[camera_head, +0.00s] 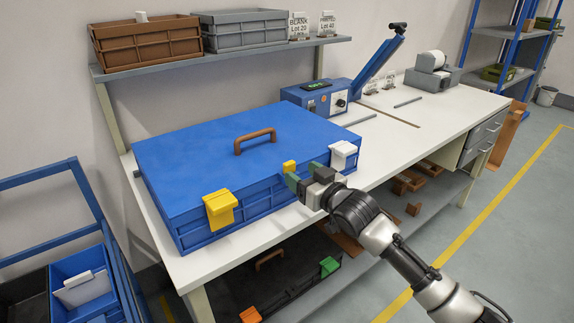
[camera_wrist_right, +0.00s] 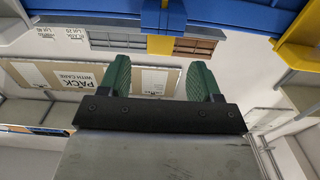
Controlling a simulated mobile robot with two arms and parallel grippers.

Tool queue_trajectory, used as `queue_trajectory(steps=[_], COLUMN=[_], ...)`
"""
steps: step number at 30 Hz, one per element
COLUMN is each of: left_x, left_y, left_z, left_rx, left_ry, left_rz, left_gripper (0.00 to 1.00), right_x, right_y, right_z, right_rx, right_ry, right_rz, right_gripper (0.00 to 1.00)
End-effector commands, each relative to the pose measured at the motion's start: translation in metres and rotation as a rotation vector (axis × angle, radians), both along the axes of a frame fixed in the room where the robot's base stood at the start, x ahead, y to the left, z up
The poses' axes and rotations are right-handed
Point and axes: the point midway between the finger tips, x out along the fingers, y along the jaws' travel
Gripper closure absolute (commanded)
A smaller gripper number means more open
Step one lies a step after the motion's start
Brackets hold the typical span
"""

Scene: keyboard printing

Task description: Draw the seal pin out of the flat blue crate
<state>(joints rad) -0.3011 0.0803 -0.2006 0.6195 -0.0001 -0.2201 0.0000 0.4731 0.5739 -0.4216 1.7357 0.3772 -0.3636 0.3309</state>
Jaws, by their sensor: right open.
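The flat blue crate (camera_head: 205,150) lies on the white bench with its lid down. A brown handle (camera_head: 255,139) is on top. Its front has a yellow latch (camera_head: 220,207) at the left and a white latch (camera_head: 343,154) at the right. The small yellow seal pin (camera_head: 289,167) sits at the middle of the front, and shows below a blue fitting in the right wrist view (camera_wrist_right: 160,44). My right gripper (camera_head: 304,176) is open and empty, with green fingers close in front of the pin. In the wrist view the pin appears between and beyond the fingertips (camera_wrist_right: 158,70).
A blue press (camera_head: 322,97) with a raised lever stands behind the crate. A shelf above holds a brown crate (camera_head: 146,40) and a grey crate (camera_head: 238,29). A black crate (camera_head: 270,285) lies under the bench. The bench right of the crate is mostly clear.

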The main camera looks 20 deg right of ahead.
Motion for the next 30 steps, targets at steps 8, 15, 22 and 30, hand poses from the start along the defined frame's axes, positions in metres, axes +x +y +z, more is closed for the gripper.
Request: queue_trajectory(steps=[8, 15, 22, 30], left_x=[0.001, 0.001, 0.001, 0.001], left_y=[0.0, 0.0, 0.0, 0.0], left_z=[0.005, 0.006, 0.006, 0.006], left_rx=[0.0, 0.0, 0.0, -0.001], left_ry=[-0.001, -0.002, -0.002, -0.002], left_rz=[0.0, 0.0, 0.0, 0.001], left_gripper=[0.57, 0.57, 0.57, 0.57], right_x=[0.048, 0.068, 0.071, 0.071], right_y=[0.017, 0.025, 0.026, 0.026], right_z=[0.002, 0.0, -0.001, -0.001], right_rx=[0.0, 0.0, -0.001, -0.001], right_ry=[0.0, 0.001, 0.002, 0.002], right_rz=[-0.001, -0.001, -0.001, -0.001], right_gripper=[0.36, 0.36, 0.36, 0.62])
